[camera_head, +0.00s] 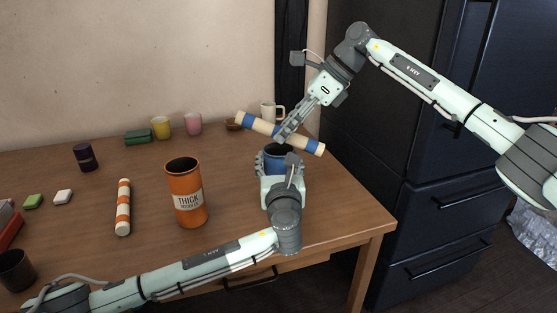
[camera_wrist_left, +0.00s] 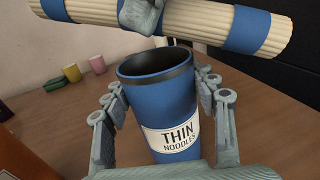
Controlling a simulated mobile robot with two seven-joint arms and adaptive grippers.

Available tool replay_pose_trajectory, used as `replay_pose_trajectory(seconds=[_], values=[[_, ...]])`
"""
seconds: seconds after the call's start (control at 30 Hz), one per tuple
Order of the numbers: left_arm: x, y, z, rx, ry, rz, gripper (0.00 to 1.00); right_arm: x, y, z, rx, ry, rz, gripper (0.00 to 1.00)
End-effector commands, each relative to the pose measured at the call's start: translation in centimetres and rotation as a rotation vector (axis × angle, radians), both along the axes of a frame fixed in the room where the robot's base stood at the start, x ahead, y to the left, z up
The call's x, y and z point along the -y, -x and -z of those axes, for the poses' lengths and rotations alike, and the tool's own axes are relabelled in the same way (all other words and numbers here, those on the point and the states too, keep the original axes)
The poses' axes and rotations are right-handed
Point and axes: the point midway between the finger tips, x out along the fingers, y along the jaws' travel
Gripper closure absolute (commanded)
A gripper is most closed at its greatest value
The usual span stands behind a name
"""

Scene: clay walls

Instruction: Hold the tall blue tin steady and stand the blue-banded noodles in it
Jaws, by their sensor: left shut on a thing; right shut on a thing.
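The tall blue tin (camera_head: 278,157) stands upright near the right end of the table. In the left wrist view the tin (camera_wrist_left: 158,100) has a dark open top and a label reading "THIN NOODLES". My left gripper (camera_head: 275,160) is shut around the tin from the near side, one finger on each side. The blue-banded noodles (camera_head: 262,126), a pale bundle with blue bands, are held by my right gripper (camera_head: 285,133), which is shut on their middle. The bundle lies nearly level above the tin, tilted down to the right. It also crosses the top of the left wrist view (camera_wrist_left: 253,28).
An orange "THICK" tin (camera_head: 187,195) and an orange-banded bundle (camera_head: 123,208) are to the left. A yellow cup (camera_head: 161,127), a pink cup (camera_head: 193,124), a white mug (camera_head: 272,111) and a brown bowl (camera_head: 233,125) stand at the back. A dark fridge (camera_head: 430,210) is beyond the table's right edge.

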Motion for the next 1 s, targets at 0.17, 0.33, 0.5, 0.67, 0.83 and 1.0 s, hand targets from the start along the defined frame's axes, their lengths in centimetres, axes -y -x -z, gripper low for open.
replay_pose_trajectory(seconds=[0.17,0.33,0.5,0.67,0.83,1.0], values=[[0.0,0.0,0.1,-0.001,-0.001,0.000,0.72,0.0,0.0,0.0,0.000,-0.001,0.000,0.71],[0.0,0.0,0.1,-0.001,-0.001,0.000,0.72,0.0,0.0,0.0,0.000,0.000,0.000,0.50],[0.0,0.0,0.0,-0.001,-0.001,0.000,0.72,0.0,0.0,0.0,0.000,0.000,0.000,0.50],[0.0,0.0,0.0,-0.001,-0.001,0.000,0.72,0.2,0.0,-0.2,-0.001,0.000,0.001,0.50],[0.0,0.0,0.1,-0.001,-0.001,0.000,0.72,1.5,0.2,-1.9,0.001,-0.001,0.002,0.50],[0.0,0.0,0.1,-0.001,-0.001,0.000,0.72,3.7,0.5,-4.9,0.003,-0.001,0.003,0.50]])
